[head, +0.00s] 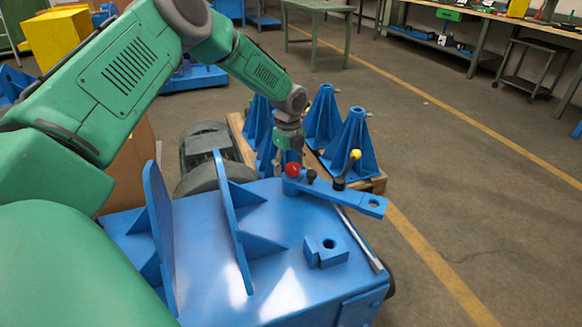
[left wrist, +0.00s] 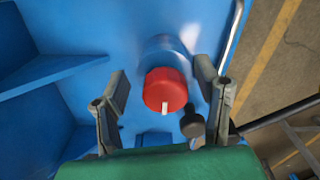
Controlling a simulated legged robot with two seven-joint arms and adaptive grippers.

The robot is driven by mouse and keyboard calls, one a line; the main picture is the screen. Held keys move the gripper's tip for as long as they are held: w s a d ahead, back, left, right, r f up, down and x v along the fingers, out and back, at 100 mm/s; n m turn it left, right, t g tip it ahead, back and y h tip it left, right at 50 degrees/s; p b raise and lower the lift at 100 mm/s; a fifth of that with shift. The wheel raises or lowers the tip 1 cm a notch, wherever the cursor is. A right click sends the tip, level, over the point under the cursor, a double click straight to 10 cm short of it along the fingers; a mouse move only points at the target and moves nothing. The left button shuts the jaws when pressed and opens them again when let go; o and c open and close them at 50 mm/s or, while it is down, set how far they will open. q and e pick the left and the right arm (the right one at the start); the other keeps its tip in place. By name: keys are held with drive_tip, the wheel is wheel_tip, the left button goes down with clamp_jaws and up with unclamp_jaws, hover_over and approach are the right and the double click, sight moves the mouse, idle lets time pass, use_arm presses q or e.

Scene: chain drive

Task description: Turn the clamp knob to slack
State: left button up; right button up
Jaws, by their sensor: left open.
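The red clamp knob (head: 292,170) sits on top of a blue post at the left end of a blue arm (head: 345,197) on the blue machine bed. In the left wrist view the red knob (left wrist: 165,88) has a white mark on its near side, pointing toward the bottom of the picture. My left gripper (head: 290,147) is just above the knob. Its two fingers (left wrist: 160,82) are open, one to each side of the knob, with visible gaps. I cannot tell how far above the knob the fingertips are. My right gripper is not in view.
A black knob (left wrist: 192,123) is close to my right-hand finger in the left wrist view. Blue upright plates (head: 230,215) and a small blue block (head: 326,251) are on the bed. Blue cone stands (head: 352,145) stand behind.

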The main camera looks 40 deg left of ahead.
use_arm(q)
drive_tip(key=shift+a, duration=0.1)
drive_tip(key=shift+d+r, duration=0.2)
drive_tip(key=shift+d, duration=0.2)
drive_tip(key=c, duration=0.6)
drive_tip(key=shift+d+r, duration=0.15)
drive_tip(key=shift+d, duration=0.2)
drive_tip(key=c, duration=0.5)
drive_tip(key=shift+w+d, duration=0.1)
drive_tip(key=shift+d, duration=0.15)
drive_tip(key=shift+c, duration=0.2)
drive_tip(key=shift+a, duration=0.35)
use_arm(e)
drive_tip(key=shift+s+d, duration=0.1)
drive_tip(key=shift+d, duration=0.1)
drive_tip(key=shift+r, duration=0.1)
